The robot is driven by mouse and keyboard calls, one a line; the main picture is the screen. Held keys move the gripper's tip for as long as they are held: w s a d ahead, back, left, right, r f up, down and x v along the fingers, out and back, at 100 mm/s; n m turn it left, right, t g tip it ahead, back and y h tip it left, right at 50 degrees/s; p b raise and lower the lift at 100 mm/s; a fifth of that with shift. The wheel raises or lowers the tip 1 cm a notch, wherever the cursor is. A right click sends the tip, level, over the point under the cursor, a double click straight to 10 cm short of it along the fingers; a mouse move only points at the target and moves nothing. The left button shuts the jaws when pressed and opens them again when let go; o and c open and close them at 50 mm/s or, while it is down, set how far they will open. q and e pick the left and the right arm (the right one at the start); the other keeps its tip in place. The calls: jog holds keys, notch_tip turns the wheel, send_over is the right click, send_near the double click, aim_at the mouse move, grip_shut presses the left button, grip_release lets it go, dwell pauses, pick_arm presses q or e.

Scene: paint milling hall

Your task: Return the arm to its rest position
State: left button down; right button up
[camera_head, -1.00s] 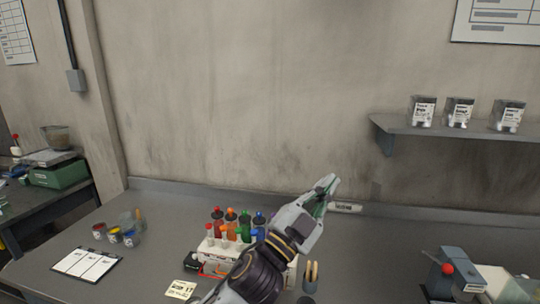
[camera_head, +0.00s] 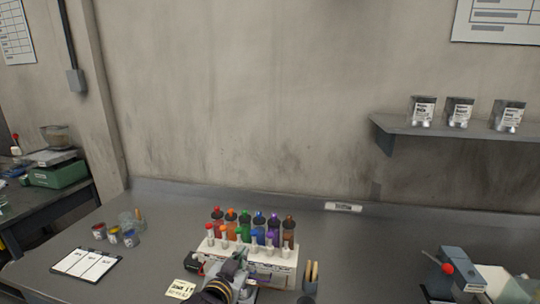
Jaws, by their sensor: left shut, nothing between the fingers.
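My left arm comes in at the bottom middle of the head view. My left gripper (camera_head: 236,266) is low in front of the white bottle rack (camera_head: 262,254), shut and empty, and hides part of the rack's front left. Its fingertips are small and hard to make out. The rack holds a row of bottles with coloured caps (camera_head: 245,218), with smaller capped vials in front. My right gripper is not in view.
A clipboard (camera_head: 87,264) and several small paint jars (camera_head: 114,236) are on the left of the grey bench. A machine with a red knob (camera_head: 448,269) stands at the right. A shelf (camera_head: 450,130) holds three tins.

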pick_arm(q)
jog(key=s+a+f+n+g+y, duration=0.1)
jog(key=s+a+f+n+g, duration=0.1)
jog(key=s+a+f+g, duration=0.65)
jog(key=s+a+f+n+g+y, duration=0.15)
jog(key=s+a+f, duration=0.45)
jog(key=s+f, duration=0.75)
jog(key=s+f+g, duration=0.2)
jog(key=s+f, duration=0.1)
jog(key=f, duration=2.9)
jog(key=s+a+f, duration=0.2)
jog(key=s+f, duration=0.8)
jog(key=s, duration=0.1)
jog(key=s+a+f+g, duration=0.1)
jog(key=s+a+f, duration=0.1)
jog(key=s+f, duration=0.8)
jog(key=shift+s+m, duration=0.35)
jog(key=shift+s, duration=0.35)
jog(key=shift+y, duration=0.25)
